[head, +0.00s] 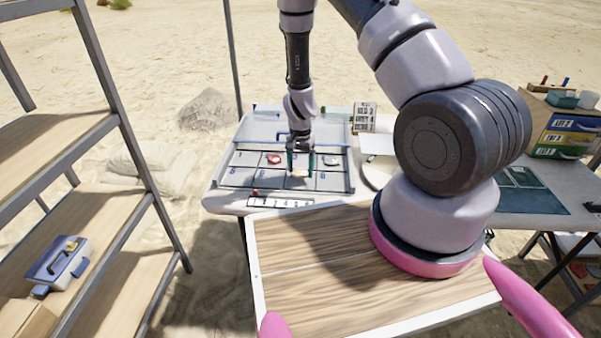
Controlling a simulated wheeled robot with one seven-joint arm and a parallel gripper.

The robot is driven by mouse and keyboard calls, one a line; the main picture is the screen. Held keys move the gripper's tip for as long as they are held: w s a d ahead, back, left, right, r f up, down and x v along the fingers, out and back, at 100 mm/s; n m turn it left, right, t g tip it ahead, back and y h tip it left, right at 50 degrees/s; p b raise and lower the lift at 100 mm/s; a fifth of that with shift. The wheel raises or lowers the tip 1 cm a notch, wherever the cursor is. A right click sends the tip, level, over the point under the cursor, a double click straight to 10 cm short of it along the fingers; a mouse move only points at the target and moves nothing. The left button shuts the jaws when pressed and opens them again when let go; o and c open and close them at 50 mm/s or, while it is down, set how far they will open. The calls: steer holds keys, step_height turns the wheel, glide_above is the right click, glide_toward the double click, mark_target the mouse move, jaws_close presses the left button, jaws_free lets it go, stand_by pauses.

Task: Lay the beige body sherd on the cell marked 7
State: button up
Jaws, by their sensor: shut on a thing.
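My gripper (300,163) points down over the sorting tray (228,181) on the far table, in the tray's front middle part. Its green-tipped fingers are shut on a small pale piece, the beige body sherd (299,173). The sherd is low over the tray; I cannot tell whether it touches the surface. The tray is divided into cells with small blue marks, too small to read surely, so I cannot tell which is cell 7. The fingers partly hide the sherd and the cells behind it.
A reddish piece (274,158) lies in a cell left of my gripper and a grey-white piece (331,160) right of it. A scale card (281,202) lies at the table's front edge. A white round dish (378,173) and a lettered sign (364,117) stand right of the tray.

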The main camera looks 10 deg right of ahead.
steer(key=shift+f, duration=0.95)
steer(key=o, duration=1.1)
steer(key=shift+f, duration=0.15)
steer(key=shift+c, duration=0.2)
